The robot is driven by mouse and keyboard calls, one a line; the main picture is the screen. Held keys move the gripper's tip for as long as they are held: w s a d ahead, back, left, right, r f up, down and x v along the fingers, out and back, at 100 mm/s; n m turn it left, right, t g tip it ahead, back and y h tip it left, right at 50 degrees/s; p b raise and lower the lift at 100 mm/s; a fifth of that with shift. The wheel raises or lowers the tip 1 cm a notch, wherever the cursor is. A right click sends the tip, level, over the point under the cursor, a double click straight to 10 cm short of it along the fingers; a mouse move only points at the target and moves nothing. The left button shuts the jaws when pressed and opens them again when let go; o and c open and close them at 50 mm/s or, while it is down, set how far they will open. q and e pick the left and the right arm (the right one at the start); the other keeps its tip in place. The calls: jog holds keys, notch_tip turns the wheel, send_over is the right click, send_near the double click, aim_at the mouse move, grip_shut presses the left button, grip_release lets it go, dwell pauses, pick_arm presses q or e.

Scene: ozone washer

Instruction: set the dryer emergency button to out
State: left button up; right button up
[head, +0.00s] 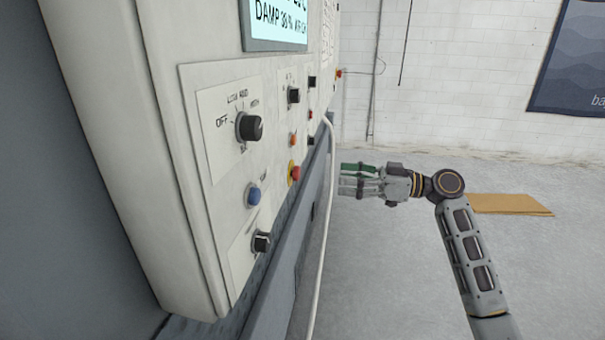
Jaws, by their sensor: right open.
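A red mushroom-shaped emergency button (294,173) on a yellow base sits on the pale control panel (192,130), right of the blue button. The picture does not show clearly whether it is in or out. A smaller orange-red button (338,73) sticks out at the panel's far edge. I cannot read which one is labelled for the dryer. My right gripper (344,181) is open and empty, its fingers pointing left toward the panel. It is in the air to the right of the red button, apart from it. My left gripper is not in view.
Black knobs (250,127) and a blue button (253,195) stick out near the red button. A display (276,20) is above. A pale hose or cable (325,210) hangs between panel and gripper. Cardboard (508,204) lies on the otherwise open floor.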

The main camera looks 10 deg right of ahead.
aim_at(294, 174)
jog(key=p+x, duration=0.3)
jog(key=x, duration=0.8)
jog(key=shift+a, duration=0.4)
jog(key=shift+w, duration=0.1)
grip_shut()
